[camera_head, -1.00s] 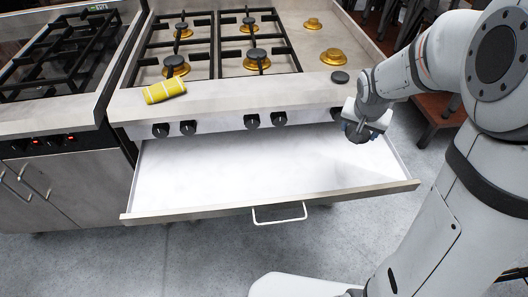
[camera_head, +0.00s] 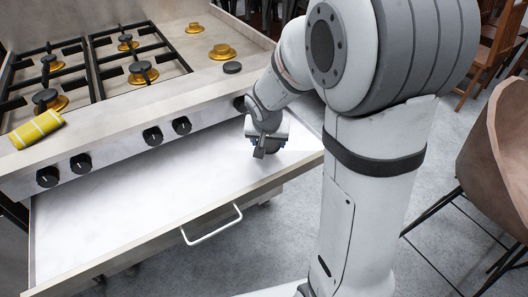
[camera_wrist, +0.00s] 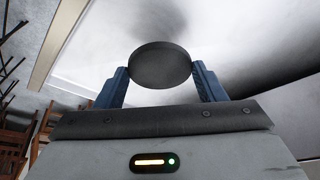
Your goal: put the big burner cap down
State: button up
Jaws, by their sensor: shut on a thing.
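My gripper (camera_head: 262,150) is over the right part of the open drawer (camera_head: 150,195) under the stove. In the wrist view its blue fingers (camera_wrist: 161,80) are shut on the big burner cap (camera_wrist: 160,65), a dark grey round disc. The cap is held between the fingertips, with the drawer's pale floor behind it. A soft dark shadow falls on that floor near the cap. Whether the cap touches the floor I cannot tell. In the head view the held cap is mostly hidden by the gripper.
Another dark cap (camera_head: 232,68) lies on the stove's front ledge. A bare brass burner (camera_head: 222,52) is behind it, and a second one (camera_head: 194,28) is farther back. A yellow striped cloth (camera_head: 37,129) lies at left. The drawer looks empty. A brown chair (camera_head: 495,150) stands at right.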

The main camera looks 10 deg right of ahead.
aim_at(268, 147)
jog(key=shift+f+b, duration=0.55)
jog(key=shift+f, duration=1.3)
jog(key=shift+f, duration=0.2)
jog(key=o, duration=1.2)
jog(key=shift+r, duration=0.15)
